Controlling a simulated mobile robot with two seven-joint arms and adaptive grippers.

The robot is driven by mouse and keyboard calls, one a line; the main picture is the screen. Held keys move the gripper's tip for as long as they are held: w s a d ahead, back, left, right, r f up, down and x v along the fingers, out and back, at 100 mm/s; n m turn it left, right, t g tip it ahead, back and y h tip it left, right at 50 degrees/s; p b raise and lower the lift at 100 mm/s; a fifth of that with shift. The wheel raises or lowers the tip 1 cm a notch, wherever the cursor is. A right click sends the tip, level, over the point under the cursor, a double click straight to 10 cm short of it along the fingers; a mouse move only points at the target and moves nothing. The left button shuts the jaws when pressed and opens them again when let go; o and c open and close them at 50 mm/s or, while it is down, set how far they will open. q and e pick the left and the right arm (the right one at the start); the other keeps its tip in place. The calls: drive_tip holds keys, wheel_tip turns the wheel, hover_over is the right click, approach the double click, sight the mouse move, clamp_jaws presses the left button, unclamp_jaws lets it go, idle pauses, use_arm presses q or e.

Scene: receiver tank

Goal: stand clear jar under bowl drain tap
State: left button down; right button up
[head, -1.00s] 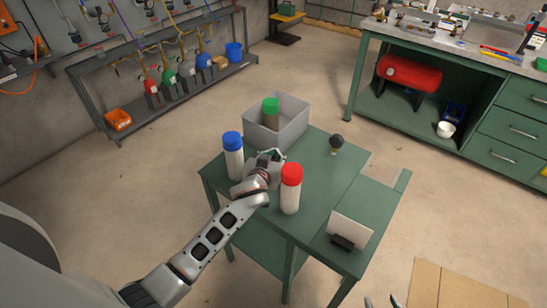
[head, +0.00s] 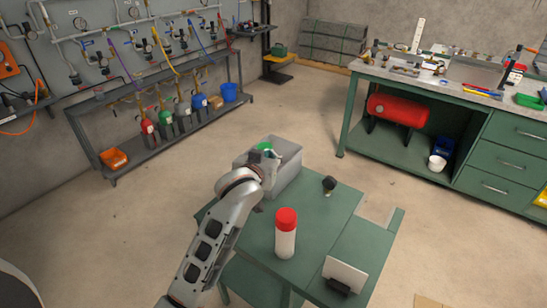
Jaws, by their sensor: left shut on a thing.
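A green-capped jar (head: 264,147) stands in the grey bin (head: 290,172) at the back of the green table; its body is mostly hidden by my gripper and the bin wall. It looks like the clear jar. My left gripper (head: 272,158) reaches over the bin's near edge and is shut at this jar, just below its cap; the fingers are partly hidden. My right gripper is not in view.
A red-capped white jar (head: 286,233) stands on the table (head: 318,215), with a dark knob (head: 329,185) and a tilted white card (head: 345,274) nearby. An orange bin (head: 113,158) and blue bucket (head: 229,92) are on the rack. Floor between table and rack is free.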

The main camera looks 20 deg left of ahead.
use_arm(q)
drive_tip(key=s+a+r, duration=0.1)
drive_tip(key=r, duration=0.2)
drive_tip(key=s+r, duration=0.2)
drive_tip(key=r, duration=0.1)
drive_tip(key=s+a+r, duration=0.1)
drive_tip(key=r, duration=0.3)
drive_tip(key=shift+s+a, duration=0.35)
drive_tip(key=s+a+r, duration=0.2)
drive_tip(key=s+r, duration=0.5)
drive_tip(key=shift+s+m+h, duration=0.2)
drive_tip(key=shift+m+h, duration=0.1)
drive_tip(key=shift+h, duration=0.1)
drive_tip(key=shift+a, duration=0.1)
drive_tip(key=shift+r, duration=0.1)
drive_tip(key=shift+w, duration=0.1)
